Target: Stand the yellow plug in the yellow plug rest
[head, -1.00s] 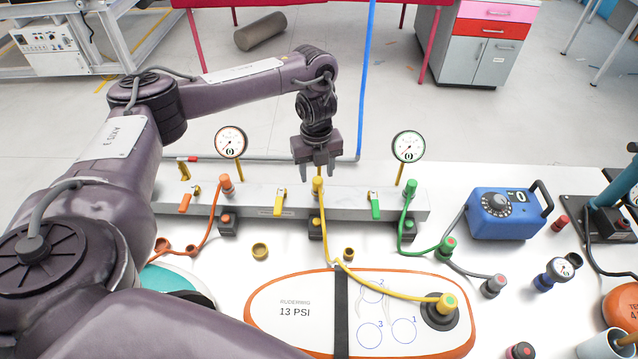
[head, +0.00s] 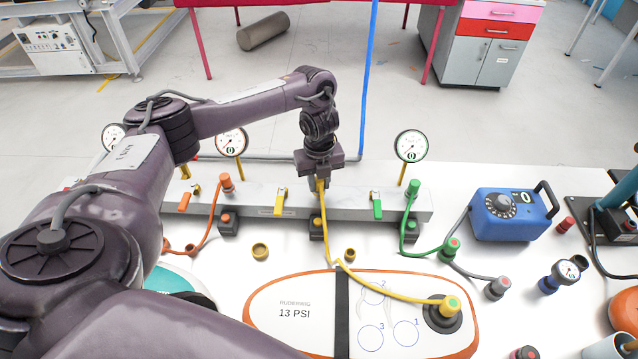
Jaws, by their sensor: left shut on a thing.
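The yellow plug (head: 320,186) is upright at the top of the grey manifold bar, and its yellow hose (head: 325,225) hangs from it. My left gripper (head: 319,184) points down from above and is shut on this plug; its fingers hide part of the plug. I cannot tell whether the plug is still seated in the bar. The yellow plug rest (head: 316,226), a small dark block with a yellow top, stands in front of the bar just below the plug, partly behind the hose. My right gripper is not in view.
The yellow hose runs to a yellow fitting (head: 449,304) on the board (head: 290,336). Orange (head: 226,183) and green (head: 412,189) plugs stand on the bar (head: 345,200) to either side. Gauges (head: 411,146) rise behind it. A yellow cap (head: 260,251) lies in front.

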